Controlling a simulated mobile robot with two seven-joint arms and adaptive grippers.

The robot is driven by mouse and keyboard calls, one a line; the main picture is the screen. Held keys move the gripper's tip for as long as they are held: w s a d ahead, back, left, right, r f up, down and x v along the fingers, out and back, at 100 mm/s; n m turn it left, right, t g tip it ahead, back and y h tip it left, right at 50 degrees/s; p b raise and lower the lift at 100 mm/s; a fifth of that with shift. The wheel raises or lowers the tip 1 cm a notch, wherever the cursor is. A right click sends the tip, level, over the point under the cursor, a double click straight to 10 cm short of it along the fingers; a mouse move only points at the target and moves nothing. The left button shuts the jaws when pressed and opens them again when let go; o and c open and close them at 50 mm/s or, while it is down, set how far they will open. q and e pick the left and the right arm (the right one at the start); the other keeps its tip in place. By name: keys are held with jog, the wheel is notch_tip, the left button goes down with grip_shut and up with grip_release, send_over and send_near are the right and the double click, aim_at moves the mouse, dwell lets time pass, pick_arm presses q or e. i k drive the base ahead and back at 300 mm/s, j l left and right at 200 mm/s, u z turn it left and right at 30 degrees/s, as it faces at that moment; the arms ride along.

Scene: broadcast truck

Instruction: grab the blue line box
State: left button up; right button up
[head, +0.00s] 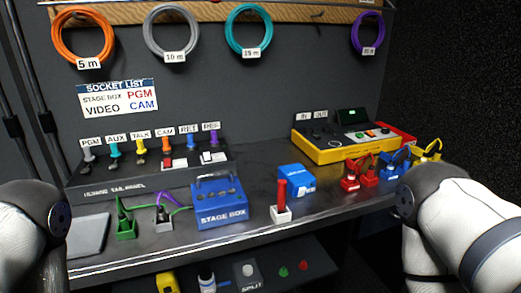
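A small blue box (297,178) with a white label sits on the grey bench right of the middle; its lettering is too small to read. A larger blue box marked STAGE BOX (222,217), with a carrying handle, stands to its left. My arms show at the left and right edges, but neither gripper is in the picture. No gripper is seen touching either blue box.
A white-based red-handled item (281,205) stands just in front of the small blue box. Red connectors (350,178) and blue ones lie to its right. A yellow console (345,145) is behind. A patch panel (150,175) and green plug (125,220) are left.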

aim_at(296, 177)
jog(key=i+l+u, duration=0.1)
jog(key=l+u, duration=0.3)
jog(key=l, duration=0.35)
jog(key=l+u, duration=0.4)
jog(key=l, duration=0.35)
jog(key=k+l+u, duration=0.15)
jog(key=l+u, duration=0.25)
jog(key=l, duration=0.35)
